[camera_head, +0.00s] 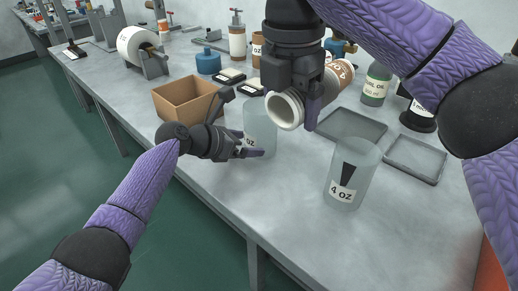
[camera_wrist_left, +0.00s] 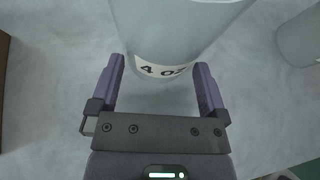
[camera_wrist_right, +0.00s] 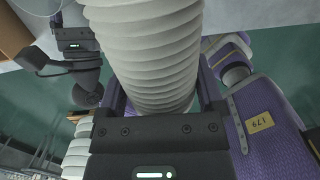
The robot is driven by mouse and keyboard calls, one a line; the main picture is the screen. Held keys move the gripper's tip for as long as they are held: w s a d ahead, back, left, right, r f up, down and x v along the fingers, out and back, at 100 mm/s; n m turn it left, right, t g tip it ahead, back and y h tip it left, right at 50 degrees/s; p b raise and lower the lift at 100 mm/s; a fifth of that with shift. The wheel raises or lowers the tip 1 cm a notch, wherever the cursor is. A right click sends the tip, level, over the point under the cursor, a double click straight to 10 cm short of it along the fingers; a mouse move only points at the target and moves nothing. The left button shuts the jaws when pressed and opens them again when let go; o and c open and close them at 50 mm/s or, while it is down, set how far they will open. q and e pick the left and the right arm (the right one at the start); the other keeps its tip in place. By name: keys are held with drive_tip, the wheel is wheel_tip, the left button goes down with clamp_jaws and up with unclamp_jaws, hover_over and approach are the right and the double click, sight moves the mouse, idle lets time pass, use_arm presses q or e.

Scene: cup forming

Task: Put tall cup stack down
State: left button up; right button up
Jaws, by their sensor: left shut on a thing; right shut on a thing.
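The tall stack of white ribbed cups (camera_head: 285,111) is held in the air, lying roughly sideways, its round open end facing the head camera. My right gripper (camera_head: 318,92) is shut on it. In the right wrist view the stack (camera_wrist_right: 152,55) runs between the fingers. My left gripper (camera_head: 252,147) is low at the table, shut around a clear cup (camera_head: 259,120) that stands upright. In the left wrist view this cup (camera_wrist_left: 175,30) has a "4 OZ" label and sits between the fingers. A second clear 4 oz cup (camera_head: 352,175) stands upright to the right.
A cardboard box (camera_head: 187,101) stands left of the left gripper. Two shallow grey trays (camera_head: 415,158) lie on the right. Bottles, including a green one (camera_head: 376,85), and jars stand behind. The table's front (camera_head: 280,225) is clear.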

wheel_tip(320, 180, down, 18)
drive_tip(key=shift+r, duration=0.1)
drive_tip(key=o, duration=1.2)
drive_tip(key=shift+c, duration=0.2)
drive_tip(key=r, duration=1.1)
drive_tip(key=shift+s+a+r, duration=0.25)
drive_tip(key=shift+r, duration=0.05)
drive_tip(key=shift+c, duration=0.3)
drive_tip(key=shift+w+r+m, duration=0.2)
drive_tip(key=shift+r+m, duration=0.1)
drive_tip(key=shift+c, duration=1.1)
drive_tip(key=m, duration=3.6)
hover_over(317, 170)
drive_tip(key=shift+g+y, duration=0.3)
wheel_tip(317, 170, down, 12)
drive_tip(key=shift+f, duration=0.2)
